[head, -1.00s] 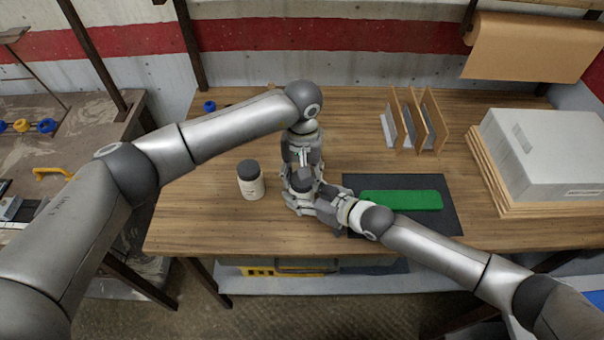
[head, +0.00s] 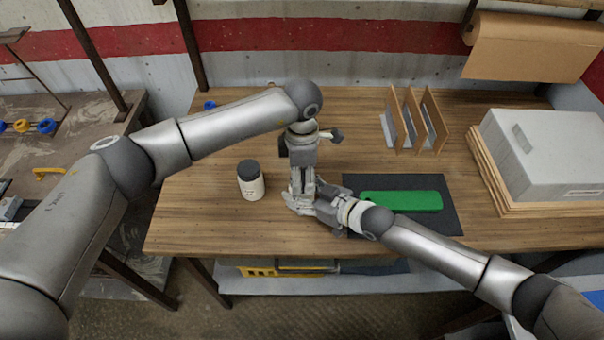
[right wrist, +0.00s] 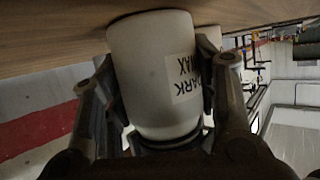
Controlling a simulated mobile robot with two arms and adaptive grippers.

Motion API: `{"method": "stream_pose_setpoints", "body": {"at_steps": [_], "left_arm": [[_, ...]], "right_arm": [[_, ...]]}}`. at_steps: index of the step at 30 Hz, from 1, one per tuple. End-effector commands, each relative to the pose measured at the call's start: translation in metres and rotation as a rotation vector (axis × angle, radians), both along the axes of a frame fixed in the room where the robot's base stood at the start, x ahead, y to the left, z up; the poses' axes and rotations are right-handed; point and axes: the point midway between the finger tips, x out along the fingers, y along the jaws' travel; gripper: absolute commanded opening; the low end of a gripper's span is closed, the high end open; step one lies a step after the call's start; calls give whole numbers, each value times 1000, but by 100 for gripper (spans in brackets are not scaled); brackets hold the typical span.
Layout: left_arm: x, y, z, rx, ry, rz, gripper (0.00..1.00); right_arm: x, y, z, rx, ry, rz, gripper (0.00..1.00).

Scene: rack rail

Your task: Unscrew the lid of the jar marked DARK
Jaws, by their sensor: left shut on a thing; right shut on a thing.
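The white jar (right wrist: 150,72) with a label reading DARK WAX fills the middle of the right wrist view, its label upside down there. My right gripper (head: 308,203) is shut around this jar's body from the right. My left gripper (head: 301,189) points down from above and is shut at the jar's top, on the lid. The grippers hide the jar and lid almost fully in the head view. In the right wrist view, a dark band at the jar's lower end appears to be the lid (right wrist: 168,141).
Another white jar with a dark lid (head: 250,183) stands left of the grippers. A green block (head: 402,201) lies on a dark mat (head: 445,224) to the right. An upright rack (head: 412,122) and a grey box on boards (head: 540,155) stand farther right. The table's front left is clear.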

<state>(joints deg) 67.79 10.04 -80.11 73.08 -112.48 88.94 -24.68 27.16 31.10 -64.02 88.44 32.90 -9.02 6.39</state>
Motion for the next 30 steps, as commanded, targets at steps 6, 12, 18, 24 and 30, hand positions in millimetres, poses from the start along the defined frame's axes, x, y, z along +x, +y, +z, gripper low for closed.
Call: {"method": "stream_pose_setpoints", "body": {"at_steps": [6, 12, 18, 24, 30], "left_arm": [[0, 0, 0, -1, 0, 391, 20], [0, 0, 1, 0, -1, 757, 20], [0, 0, 1, -1, 0, 1122, 20], [0, 0, 1, 0, 1, 1490, 20], [0, 0, 1, 1, 0, 1858, 20]], "right_arm": [[0, -1, -1, -3, 2, -1, 0], [0, -1, -1, -3, 2, -1, 0], [0, -1, -1, -3, 2, -1, 0], [0, -1, -1, -3, 2, -1, 0], [0, -1, -1, -3, 2, -1, 0]]}}
